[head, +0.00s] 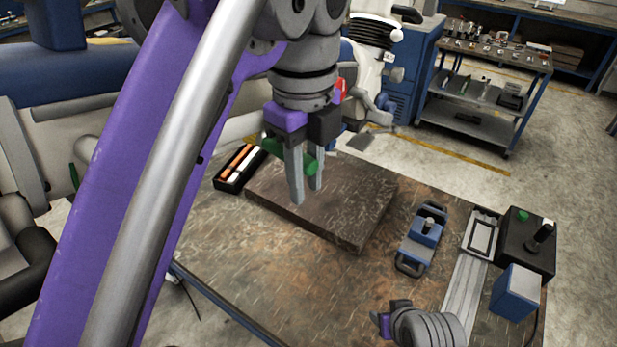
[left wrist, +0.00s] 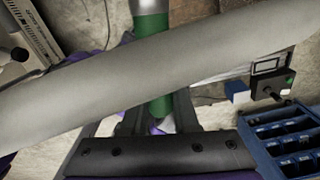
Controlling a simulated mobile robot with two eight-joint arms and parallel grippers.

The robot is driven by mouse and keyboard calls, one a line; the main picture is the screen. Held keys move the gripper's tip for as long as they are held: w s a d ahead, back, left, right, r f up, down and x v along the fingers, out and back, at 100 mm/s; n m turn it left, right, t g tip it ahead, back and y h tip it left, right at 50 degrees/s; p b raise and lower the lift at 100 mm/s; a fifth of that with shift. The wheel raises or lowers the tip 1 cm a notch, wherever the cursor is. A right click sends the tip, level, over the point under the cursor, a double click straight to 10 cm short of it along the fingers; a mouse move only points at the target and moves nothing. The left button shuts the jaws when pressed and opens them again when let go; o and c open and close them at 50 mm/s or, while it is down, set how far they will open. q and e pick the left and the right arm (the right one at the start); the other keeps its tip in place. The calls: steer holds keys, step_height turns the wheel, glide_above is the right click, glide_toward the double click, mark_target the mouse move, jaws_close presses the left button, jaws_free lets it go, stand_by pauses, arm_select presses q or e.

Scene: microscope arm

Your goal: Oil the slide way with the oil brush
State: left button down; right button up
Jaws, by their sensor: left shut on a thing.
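My left gripper (head: 308,192) is above the dark slab and shut on the green handle of the oil brush (head: 302,162). The handle lies crosswise between the fingers; the bristles cannot be made out. In the left wrist view the green handle (left wrist: 153,108) runs upward to a metal part, partly hidden behind a thick grey tube. The slide way (head: 462,285), a light metal rail with a framed carriage on it, lies at the table's right side, well apart from the brush. My right gripper (head: 384,322) shows partly at the bottom; its fingers are unclear.
The slab (head: 340,215) lies mid-table beside a black tray (head: 228,182) of orange and white items. A blue handled device (head: 420,240) stands left of the slide way. A black control box (head: 527,243) and blue box (head: 516,293) stand right of it. The front-left tabletop is clear.

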arm_select(q)
steer(key=shift+s+a+r+p, duration=0.75)
steer(key=shift+s+a+r, duration=0.95)
steer(key=shift+s+a, duration=2.7)
steer(key=w+d+f, duration=0.3)
steer(key=w+d, duration=0.6)
steer(key=shift+f, duration=0.2)
arm_select(e)
steer(key=w+r, duration=0.1)
steer(key=r, duration=0.1)
steer(key=shift+w+r, duration=0.35)
arm_select(q)
steer(key=shift+s+a, duration=0.1)
steer(key=s+d+f+b, duration=0.1)
steer(key=s+d+f, duration=0.2)
steer(key=shift+s+d+f, duration=0.15)
steer(key=shift+s+d, duration=0.1)
steer(key=shift+s, duration=0.1)
arm_select(e)
steer(key=shift+s+f, duration=0.7)
steer(key=shift+f, duration=0.35)
